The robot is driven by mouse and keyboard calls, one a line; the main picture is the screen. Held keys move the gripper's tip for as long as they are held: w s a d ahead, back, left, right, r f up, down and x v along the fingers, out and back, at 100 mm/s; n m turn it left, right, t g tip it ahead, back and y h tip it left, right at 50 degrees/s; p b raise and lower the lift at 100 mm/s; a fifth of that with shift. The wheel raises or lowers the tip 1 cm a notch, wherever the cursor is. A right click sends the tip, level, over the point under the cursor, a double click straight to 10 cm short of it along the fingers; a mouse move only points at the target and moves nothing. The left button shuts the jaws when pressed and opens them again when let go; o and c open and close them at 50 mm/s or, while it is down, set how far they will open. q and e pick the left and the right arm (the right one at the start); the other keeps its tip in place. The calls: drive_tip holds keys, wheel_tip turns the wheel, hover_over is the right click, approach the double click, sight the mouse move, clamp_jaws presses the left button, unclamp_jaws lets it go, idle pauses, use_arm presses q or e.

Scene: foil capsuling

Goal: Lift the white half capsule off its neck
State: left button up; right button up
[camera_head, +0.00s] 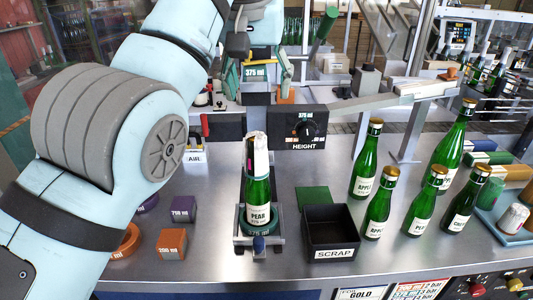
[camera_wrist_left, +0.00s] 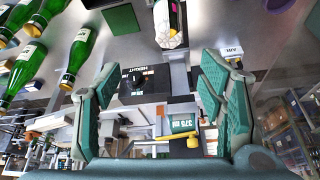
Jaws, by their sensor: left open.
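The white half capsule (camera_head: 256,148) sits on the neck of the green PEAR bottle (camera_head: 258,190), which stands upright in a holder (camera_head: 258,238) on the steel table. A dark and pink patch shows on the capsule's left side. In the left wrist view the capsule (camera_wrist_left: 170,38) is at the top centre, its whitish end towards me. My left gripper (camera_head: 260,76) is open and empty, behind and above the capsule in the head view and apart from it. Its two teal fingers also show spread in the left wrist view (camera_wrist_left: 158,72). My right gripper is not in view.
Several green bottles (camera_head: 366,160) with gold tops stand further right. The HEIGHT dial box (camera_head: 308,128) is behind the bottle. Purple (camera_head: 183,209) and orange (camera_head: 172,242) blocks lie left.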

use_arm(q)
drive_tip(key=b, duration=0.1)
approach(256, 135)
drive_tip(key=x, duration=0.3)
drive_tip(key=w+x, duration=0.1)
drive_tip(key=x, duration=0.1)
drive_tip(key=shift+w+d, duration=0.1)
drive_tip(key=shift+d, duration=0.15)
wheel_tip(256, 135, down, 4)
drive_tip(key=shift+w+a+f+b, duration=0.1)
drive_tip(key=shift+f+b, duration=0.15)
drive_tip(key=shift+b, duration=0.75)
drive_tip(key=shift+w+f, duration=0.25)
drive_tip(key=shift+w, duration=0.1)
drive_tip(key=c, duration=0.4)
drive_tip(key=shift+r, duration=0.1)
drive_tip(key=c, duration=0.4)
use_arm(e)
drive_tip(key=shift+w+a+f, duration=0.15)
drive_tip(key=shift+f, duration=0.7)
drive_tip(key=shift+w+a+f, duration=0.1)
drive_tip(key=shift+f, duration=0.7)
